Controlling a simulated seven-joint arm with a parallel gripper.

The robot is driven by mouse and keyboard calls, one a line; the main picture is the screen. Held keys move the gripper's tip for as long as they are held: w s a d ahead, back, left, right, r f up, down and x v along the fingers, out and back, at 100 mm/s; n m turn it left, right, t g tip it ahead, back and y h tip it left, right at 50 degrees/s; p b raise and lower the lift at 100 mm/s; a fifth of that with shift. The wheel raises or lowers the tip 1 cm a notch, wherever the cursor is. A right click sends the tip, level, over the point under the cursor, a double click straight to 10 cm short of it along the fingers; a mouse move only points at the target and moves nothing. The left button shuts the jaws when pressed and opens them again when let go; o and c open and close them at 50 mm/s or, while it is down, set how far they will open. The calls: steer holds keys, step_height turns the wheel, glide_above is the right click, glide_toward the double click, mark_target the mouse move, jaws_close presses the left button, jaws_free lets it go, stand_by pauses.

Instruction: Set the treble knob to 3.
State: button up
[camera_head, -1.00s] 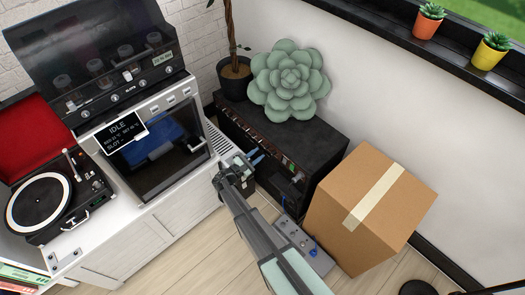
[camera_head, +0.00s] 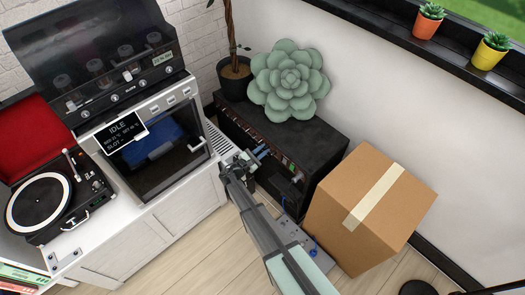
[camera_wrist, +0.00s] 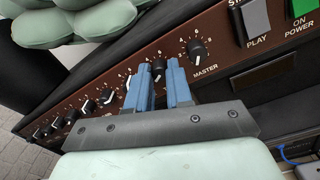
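The black amplifier (camera_head: 305,138) stands against the wall with a brown-red front panel carrying a row of dark knobs. In the wrist view my gripper (camera_wrist: 159,68) is open, its two blue fingers apart with a gap between them. One knob (camera_wrist: 158,70) shows in that gap between the fingertips; I cannot tell whether they touch it. To its right is the master knob (camera_wrist: 197,48), the only knob whose name I can read. Several knobs, one of them here (camera_wrist: 107,97), run off to the left. The treble label is not legible. In the head view my gripper (camera_head: 262,153) is at the panel.
A grey play switch (camera_wrist: 253,17) and a green power switch (camera_wrist: 303,10) sit right of the knobs. A green succulent-shaped cushion (camera_head: 290,78) lies on the amplifier. A cardboard box (camera_head: 345,220) stands close on the right, and a grey pedal unit (camera_head: 314,256) lies on the floor.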

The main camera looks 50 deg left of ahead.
jaws_close()
steer(key=m, duration=1.2)
steer(key=shift+f, duration=0.1)
stand_by(0.5)
steer(key=o, duration=0.5)
jaws_free()
steer(key=shift+o, duration=0.2)
steer(key=s, duration=1.4)
steer(key=shift+d+f, duration=0.15)
steer(key=shift+f, duration=0.05)
